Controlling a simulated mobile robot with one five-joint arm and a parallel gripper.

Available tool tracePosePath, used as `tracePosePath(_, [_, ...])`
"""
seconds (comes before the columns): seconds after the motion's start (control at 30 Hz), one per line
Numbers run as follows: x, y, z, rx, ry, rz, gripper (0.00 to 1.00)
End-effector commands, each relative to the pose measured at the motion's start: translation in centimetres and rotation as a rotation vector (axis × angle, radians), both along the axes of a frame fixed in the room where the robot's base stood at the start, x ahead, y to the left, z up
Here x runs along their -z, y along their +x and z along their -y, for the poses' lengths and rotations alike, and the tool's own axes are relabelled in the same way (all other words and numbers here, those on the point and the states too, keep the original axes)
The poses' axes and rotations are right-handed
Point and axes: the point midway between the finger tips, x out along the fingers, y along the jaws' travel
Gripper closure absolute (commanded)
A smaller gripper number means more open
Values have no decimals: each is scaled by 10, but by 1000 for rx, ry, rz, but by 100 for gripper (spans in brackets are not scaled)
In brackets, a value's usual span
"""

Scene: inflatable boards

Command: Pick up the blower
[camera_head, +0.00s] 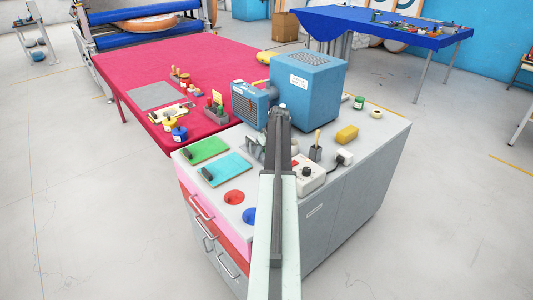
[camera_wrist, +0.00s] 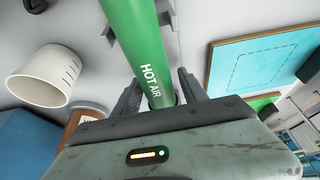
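The blower (camera_wrist: 146,52) is a green tube lettered "HOT AIR" in the wrist view. It runs from the top edge down between the two fingers of my gripper (camera_wrist: 160,88). The fingers stand apart on either side of it, with a small gap at the right finger. Firm contact on the left is hard to tell. Grey holder-like pieces (camera_wrist: 165,14) show beside the tube. In the head view my arm hides the blower, and my gripper is mostly hidden over the grey cabinet top.
A white cup (camera_wrist: 45,76) is left in the wrist view. A red table (camera_head: 150,65) adjoins behind.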

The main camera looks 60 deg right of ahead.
Motion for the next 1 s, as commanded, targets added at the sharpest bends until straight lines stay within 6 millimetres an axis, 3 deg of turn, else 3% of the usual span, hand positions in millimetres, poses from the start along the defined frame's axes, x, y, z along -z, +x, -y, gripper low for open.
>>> tracePosePath(0.03, [0,0,0,0,0,0,67])
tracePosePath(0.17, [0,0,0,0,0,0,100])
tracePosePath(0.43, [-3,-1,1,1,0,0,100])
tracePosePath(0.57, [-14,-1,1,1,0,0,100])
tracePosePath(1.0, [-98,-2,1,2,0,0,100])
